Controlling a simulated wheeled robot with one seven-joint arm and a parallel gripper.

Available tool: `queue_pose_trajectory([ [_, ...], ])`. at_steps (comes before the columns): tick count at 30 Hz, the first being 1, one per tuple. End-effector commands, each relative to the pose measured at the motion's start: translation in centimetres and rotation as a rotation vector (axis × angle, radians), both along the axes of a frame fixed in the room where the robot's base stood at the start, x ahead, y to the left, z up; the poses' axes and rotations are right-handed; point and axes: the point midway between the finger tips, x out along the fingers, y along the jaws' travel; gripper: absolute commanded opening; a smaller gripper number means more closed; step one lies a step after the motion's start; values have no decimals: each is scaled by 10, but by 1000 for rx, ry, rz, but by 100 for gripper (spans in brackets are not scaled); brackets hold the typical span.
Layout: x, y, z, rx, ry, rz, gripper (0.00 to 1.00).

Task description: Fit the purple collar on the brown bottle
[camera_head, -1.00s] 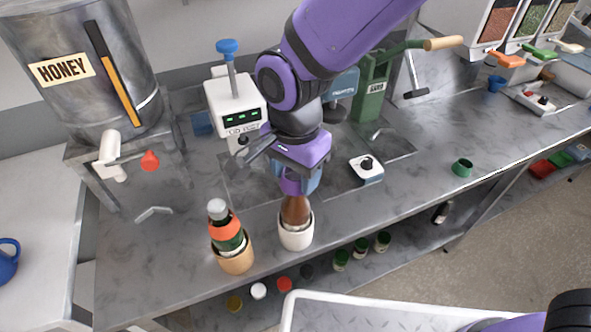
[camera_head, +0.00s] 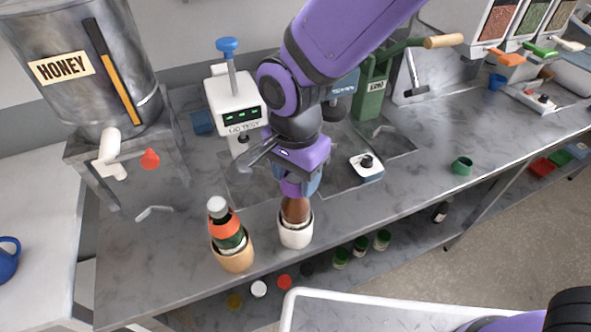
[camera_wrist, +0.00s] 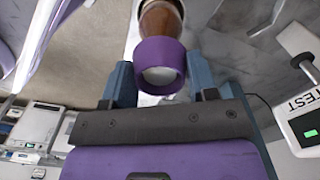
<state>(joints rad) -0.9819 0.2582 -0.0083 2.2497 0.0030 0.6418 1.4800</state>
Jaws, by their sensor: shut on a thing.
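The brown bottle (camera_head: 296,211) stands in a white cup (camera_head: 295,237) near the counter's front edge. The purple collar (camera_head: 291,188) is held by my gripper (camera_head: 304,186) right at the bottle's top. In the wrist view my gripper (camera_wrist: 160,84) has its blue fingers on either side of the purple collar (camera_wrist: 160,56), shut on it. The brown bottle (camera_wrist: 160,19) shows just beyond the collar, and a pale round surface shows through the ring. I cannot tell how far the collar sits around the bottle's neck.
A green bottle with an orange collar (camera_head: 224,227) stands in a tan cup (camera_head: 234,260) close on the left. A white testing device (camera_head: 236,103) stands behind. A small green ring (camera_head: 462,166) lies to the right, where the counter is mostly clear.

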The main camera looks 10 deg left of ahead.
Motion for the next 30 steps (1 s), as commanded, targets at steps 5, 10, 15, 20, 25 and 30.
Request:
queue_pose_trajectory([
  [5,0,0,-2,0,0,0,32],
  [10,0,0,-2,0,0,0,32],
  [15,0,0,-2,1,0,0,32],
  [20,0,0,-4,0,0,0,32],
  [25,0,0,-8,0,0,0,32],
  [30,0,0,-13,-1,0,0,32],
])
